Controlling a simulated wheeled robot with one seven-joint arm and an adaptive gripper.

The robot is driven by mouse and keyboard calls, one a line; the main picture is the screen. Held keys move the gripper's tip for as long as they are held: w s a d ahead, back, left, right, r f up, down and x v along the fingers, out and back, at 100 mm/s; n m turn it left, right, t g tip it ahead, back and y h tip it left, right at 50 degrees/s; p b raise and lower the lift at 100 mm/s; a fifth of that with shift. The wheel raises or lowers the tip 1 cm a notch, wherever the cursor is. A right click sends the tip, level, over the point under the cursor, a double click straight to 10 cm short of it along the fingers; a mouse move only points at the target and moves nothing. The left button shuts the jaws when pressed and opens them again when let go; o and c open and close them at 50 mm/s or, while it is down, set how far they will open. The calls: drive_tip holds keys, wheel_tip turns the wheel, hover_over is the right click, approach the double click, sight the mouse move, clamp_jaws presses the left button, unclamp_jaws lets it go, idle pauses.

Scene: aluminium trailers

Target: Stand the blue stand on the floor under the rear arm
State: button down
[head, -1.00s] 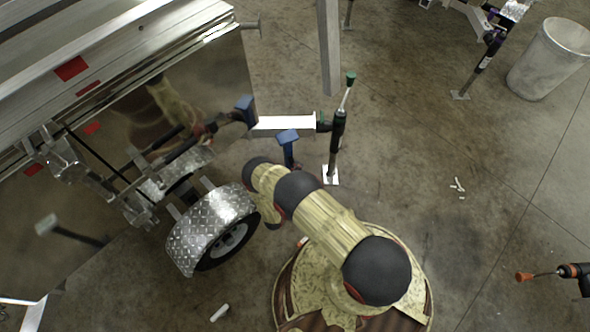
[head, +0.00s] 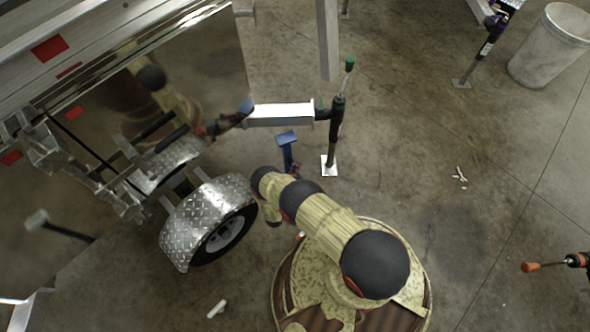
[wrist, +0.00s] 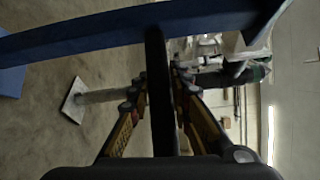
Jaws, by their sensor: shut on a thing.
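The blue stand (head: 287,140) is in my gripper, which shows in the wrist view (wrist: 160,85) with its two fingers closed on the stand's dark post (wrist: 159,110). The stand's blue bar (wrist: 100,32) crosses the top of that view. In the head view its blue top shows beyond my arm; its lower part is hidden, so I cannot tell whether it touches the floor. The rear arm (head: 280,115) is the bright aluminium beam sticking out from the trailer. In the head view, the stand's top appears just below this beam in the picture, with a small gap.
A black jack (head: 335,125) with a green handle stands at the beam's outer end, its pale plate (head: 329,166) on the floor. The trailer wheel (head: 228,230) and its fender (head: 205,215) are left of my arm.

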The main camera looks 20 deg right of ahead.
drive_tip(key=b+x, duration=0.3)
drive_tip(key=x, duration=0.4)
drive_tip(key=shift+w+f, duration=0.3)
drive_tip(key=shift+f, duration=0.05)
idle(0.4)
drive_tip(key=c, duration=2.1)
unclamp_jaws()
drive_tip(key=shift+s+f, duration=0.25)
drive_tip(key=o, duration=0.5)
drive_tip(key=shift+c, duration=0.2)
